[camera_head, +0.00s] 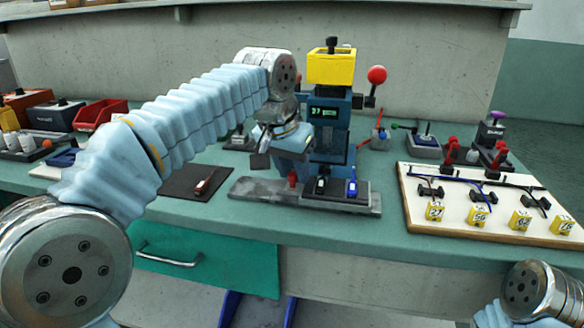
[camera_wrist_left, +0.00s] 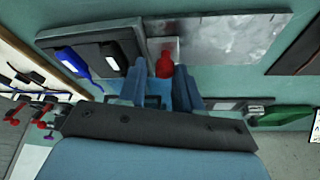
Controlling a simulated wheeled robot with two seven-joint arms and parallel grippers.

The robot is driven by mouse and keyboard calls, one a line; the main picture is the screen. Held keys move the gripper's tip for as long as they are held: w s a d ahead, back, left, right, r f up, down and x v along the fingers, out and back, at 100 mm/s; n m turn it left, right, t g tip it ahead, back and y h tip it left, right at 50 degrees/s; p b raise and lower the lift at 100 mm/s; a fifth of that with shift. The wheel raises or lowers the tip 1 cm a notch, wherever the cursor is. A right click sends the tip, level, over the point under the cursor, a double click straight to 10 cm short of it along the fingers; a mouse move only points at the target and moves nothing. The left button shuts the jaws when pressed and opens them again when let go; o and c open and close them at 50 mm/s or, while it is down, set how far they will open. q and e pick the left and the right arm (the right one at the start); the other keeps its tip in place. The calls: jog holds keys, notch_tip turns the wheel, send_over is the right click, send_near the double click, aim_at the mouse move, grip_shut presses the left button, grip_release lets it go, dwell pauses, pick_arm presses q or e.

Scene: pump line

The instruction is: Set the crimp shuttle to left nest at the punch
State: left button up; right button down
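The crimp shuttle (camera_head: 336,199) is a dark block on a grey metal base plate (camera_head: 252,192) under the blue punch press with its yellow top (camera_head: 331,68). Two nests on it hold a white-and-black part (camera_head: 320,185) and a blue part (camera_head: 352,187). A red knob (camera_head: 292,178) stands at the shuttle's left end. My left gripper (camera_head: 288,158) points down over the knob. In the left wrist view, the open fingers (camera_wrist_left: 161,82) lie either side of the red knob (camera_wrist_left: 164,65), with gaps beside it. My right gripper is out of view.
A red ball-ended lever (camera_head: 376,75) sticks out right of the press. A white board with wires and yellow tags (camera_head: 468,220) lies to the right. A dark mat (camera_head: 181,185) with a screwdriver lies left of the base plate. Red bin (camera_head: 98,114) is farther left.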

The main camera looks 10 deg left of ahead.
pick_arm(q)
jog(key=p+v, duration=0.3)
jog(key=v, duration=1)
jog(key=shift+r+p, duration=0.3)
jog(key=shift+r, duration=0.1)
